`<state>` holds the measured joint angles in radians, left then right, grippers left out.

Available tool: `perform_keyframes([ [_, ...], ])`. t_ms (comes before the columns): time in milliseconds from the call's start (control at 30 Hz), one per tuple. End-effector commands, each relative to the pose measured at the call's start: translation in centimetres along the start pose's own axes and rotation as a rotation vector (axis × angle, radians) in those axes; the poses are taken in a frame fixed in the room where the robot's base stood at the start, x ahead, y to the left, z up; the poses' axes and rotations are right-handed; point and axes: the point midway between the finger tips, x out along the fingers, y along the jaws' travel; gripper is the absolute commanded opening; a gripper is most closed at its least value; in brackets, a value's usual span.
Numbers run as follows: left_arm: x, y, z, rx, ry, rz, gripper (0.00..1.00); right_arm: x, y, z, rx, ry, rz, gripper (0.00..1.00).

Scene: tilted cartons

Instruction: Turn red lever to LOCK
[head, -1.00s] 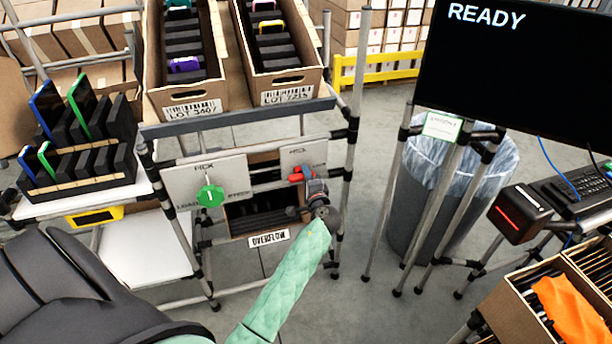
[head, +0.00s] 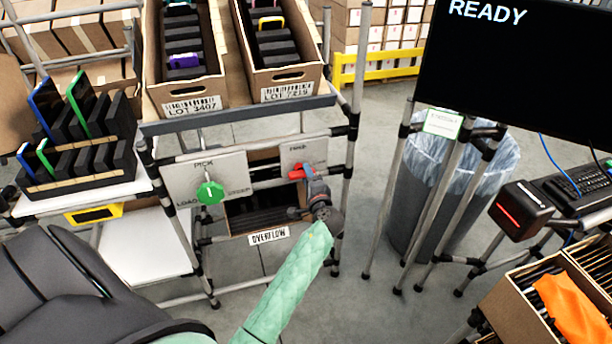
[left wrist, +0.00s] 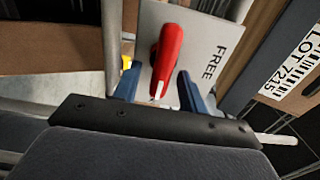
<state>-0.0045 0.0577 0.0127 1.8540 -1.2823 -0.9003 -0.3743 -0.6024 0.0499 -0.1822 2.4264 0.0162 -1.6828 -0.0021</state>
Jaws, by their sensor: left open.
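The red lever (head: 297,174) is on a pale plate (head: 318,153) at the right of the rack's front. In the left wrist view the lever (left wrist: 168,58) has a white mark at its near end, and the plate (left wrist: 205,50) reads FREE to its right. No LOCK label is readable. My left gripper (head: 309,176) is at the lever in the head view, partly hiding it. In the left wrist view my open gripper's (left wrist: 158,88) blue fingers stand either side of the lever's near end, with visible gaps. My right gripper is not in view.
A green knob (head: 210,192) sits on the PICK plate to the left. Two cartons (head: 193,100) (head: 285,88) tilt on the rack above. An overflow bin (head: 268,237) sits below. A monitor (head: 520,80) reading READY and a lined waste bin (head: 405,220) stand to the right.

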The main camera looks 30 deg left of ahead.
Motion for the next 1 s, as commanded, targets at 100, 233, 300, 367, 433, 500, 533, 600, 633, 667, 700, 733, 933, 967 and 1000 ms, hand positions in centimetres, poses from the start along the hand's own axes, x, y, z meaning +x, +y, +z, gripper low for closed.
perform_keyframes([
  [100, -1.9, 0.4, 0.0, -0.002, 0.0, 0.002, 0.42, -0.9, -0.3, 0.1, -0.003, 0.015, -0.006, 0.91],
  [233, -3.9, 0.3, 0.1, -0.002, -0.001, 0.003, 0.42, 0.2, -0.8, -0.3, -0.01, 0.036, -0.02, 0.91],
  [300, -4.7, 0.3, 0.0, -0.001, 0.0, 0.002, 0.42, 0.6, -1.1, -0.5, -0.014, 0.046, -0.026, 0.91],
  [367, -5.3, 0.2, 0.0, 0.0, 0.0, 0.001, 0.42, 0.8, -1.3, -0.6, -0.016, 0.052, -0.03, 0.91],
  [433, -5.7, 0.2, 0.0, 0.0, 0.0, 0.002, 0.42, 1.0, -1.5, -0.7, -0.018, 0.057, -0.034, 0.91],
  [500, -6.0, 0.1, 0.0, 0.0, 0.0, 0.002, 0.42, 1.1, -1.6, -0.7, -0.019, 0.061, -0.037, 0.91],
  [533, -6.1, 0.1, 0.0, 0.0, 0.0, 0.002, 0.42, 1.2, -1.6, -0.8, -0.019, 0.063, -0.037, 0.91],
  [600, -6.1, 0.1, 0.1, 0.0, -0.001, 0.002, 0.42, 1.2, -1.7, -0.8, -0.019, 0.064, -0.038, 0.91],
  [633, -6.1, 0.1, 0.0, 0.0, -0.001, 0.002, 0.42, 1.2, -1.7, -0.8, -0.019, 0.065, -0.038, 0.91],
  [667, -6.1, 0.1, 0.0, 0.0, -0.001, 0.002, 0.42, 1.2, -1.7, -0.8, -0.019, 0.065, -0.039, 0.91],
  [700, -6.1, 0.1, 0.0, 0.0, -0.001, 0.002, 0.42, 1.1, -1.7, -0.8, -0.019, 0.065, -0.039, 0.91],
  [733, -6.1, 0.1, 0.0, 0.0, -0.001, 0.002, 0.42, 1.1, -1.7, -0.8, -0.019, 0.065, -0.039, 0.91],
  [933, -6.1, 0.1, 0.0, 0.0, -0.001, 0.002, 0.42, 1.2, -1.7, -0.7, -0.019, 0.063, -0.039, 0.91],
  [967, -6.1, 0.1, 0.0, 0.0, -0.001, 0.002, 0.42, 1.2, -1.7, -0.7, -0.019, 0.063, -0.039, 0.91],
  [1000, -6.1, 0.1, 0.0, 0.0, -0.001, 0.002, 0.42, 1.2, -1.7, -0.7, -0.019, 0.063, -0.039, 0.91],
])
